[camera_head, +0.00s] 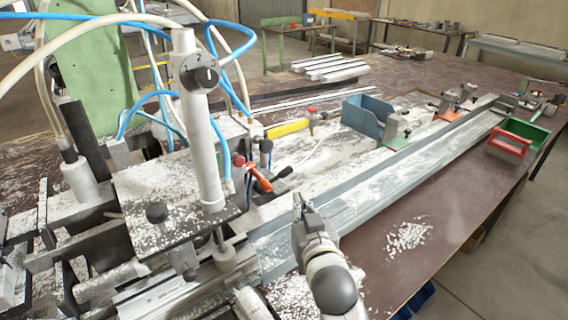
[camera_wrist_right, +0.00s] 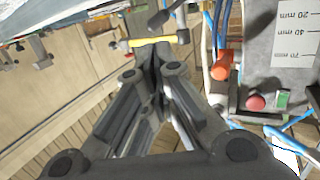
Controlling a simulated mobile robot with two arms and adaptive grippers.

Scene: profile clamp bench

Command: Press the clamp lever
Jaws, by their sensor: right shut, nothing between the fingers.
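The clamp lever, with an orange-red handle (camera_head: 261,181), sticks out beside the white column of the machine at centre left in the head view. An orange handle (camera_wrist_right: 221,66), which looks like the same lever, is right of my fingers in the wrist view. My right gripper (camera_head: 299,203) is shut and empty, over the near end of the long metal profile (camera_head: 385,165). Its fingertips (camera_wrist_right: 158,62) are to the right of the lever in the head view and apart from it. My left gripper is not in view.
The white column (camera_head: 200,140) with blue hoses stands left of the lever. A blue bin (camera_head: 367,116) and a red brush (camera_head: 508,146) lie further along the bench. A yellow-handled tool (camera_wrist_right: 150,42) and a red button (camera_wrist_right: 257,102) show in the wrist view. White shavings cover much of the bench.

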